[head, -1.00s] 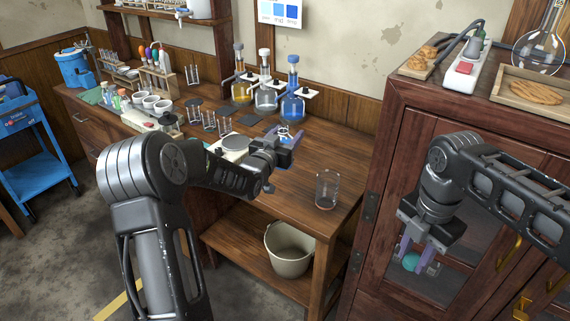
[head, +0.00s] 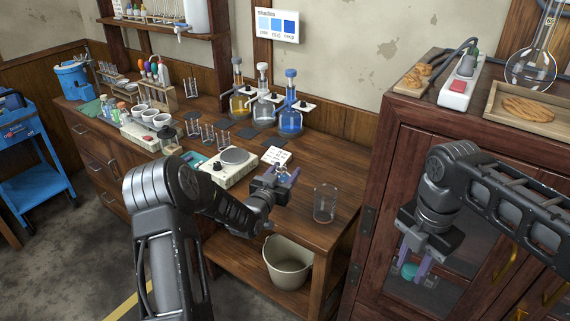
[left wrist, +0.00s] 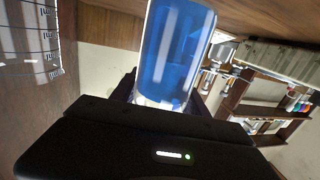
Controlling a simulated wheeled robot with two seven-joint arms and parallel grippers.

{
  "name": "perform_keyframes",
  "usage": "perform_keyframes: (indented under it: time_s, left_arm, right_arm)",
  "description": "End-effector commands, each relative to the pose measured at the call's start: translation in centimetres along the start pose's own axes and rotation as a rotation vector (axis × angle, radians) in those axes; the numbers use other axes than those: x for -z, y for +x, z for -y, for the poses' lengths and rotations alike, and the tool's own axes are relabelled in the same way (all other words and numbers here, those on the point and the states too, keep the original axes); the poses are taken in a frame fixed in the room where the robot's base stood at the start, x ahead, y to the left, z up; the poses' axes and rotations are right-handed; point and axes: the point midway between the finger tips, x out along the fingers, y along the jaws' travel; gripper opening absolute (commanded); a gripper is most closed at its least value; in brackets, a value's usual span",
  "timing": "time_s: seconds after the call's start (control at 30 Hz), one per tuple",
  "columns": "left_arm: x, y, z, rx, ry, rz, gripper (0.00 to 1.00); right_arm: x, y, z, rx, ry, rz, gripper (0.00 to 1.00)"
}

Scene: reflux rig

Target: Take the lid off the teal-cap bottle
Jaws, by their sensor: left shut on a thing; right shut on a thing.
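My left gripper (head: 284,177) is over the right part of the bench and shut on a small bottle. In the left wrist view the bottle (left wrist: 175,50) is a clear cylinder filled with blue; its upper end is cut off by the frame. In the head view the gripper mostly hides it. My right gripper (head: 414,266) is in front of the cabinet door, pointing down. It is shut on a round teal cap (head: 409,271), held between its purple fingers. The cap is well apart from the bottle.
An empty glass beaker (head: 325,203) stands near the bench's right end. Stoppered flasks (head: 290,115) stand at the back. A bucket (head: 287,262) is on the lower shelf.

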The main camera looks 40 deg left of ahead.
Motion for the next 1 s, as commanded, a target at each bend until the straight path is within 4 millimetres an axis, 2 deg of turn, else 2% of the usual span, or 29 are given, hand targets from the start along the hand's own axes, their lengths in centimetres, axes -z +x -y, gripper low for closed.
perform_keyframes:
  time_s: [0.13,0.57,0.6,0.83,1.0]
  left_arm:
    - [-1.0,0.1,0.0,0.000,0.001,-0.003,0.00]
    - [-1.5,0.1,0.0,0.000,0.001,-0.004,0.00]
    - [-1.5,0.0,0.0,0.000,0.001,-0.001,0.55]
    - [-1.4,0.0,0.0,0.000,0.001,-0.001,0.74]
    - [-1.4,0.0,0.0,0.000,0.001,-0.001,0.75]
  right_arm:
    - [0.0,-0.4,0.0,0.000,0.000,0.000,0.00]
    - [0.0,0.2,0.0,0.000,0.000,0.000,0.00]
    - [0.0,0.1,0.0,0.000,0.000,0.000,0.00]
    - [0.0,0.0,0.0,0.000,0.000,0.000,0.00]
    - [0.0,0.0,0.0,0.000,0.000,0.000,0.00]
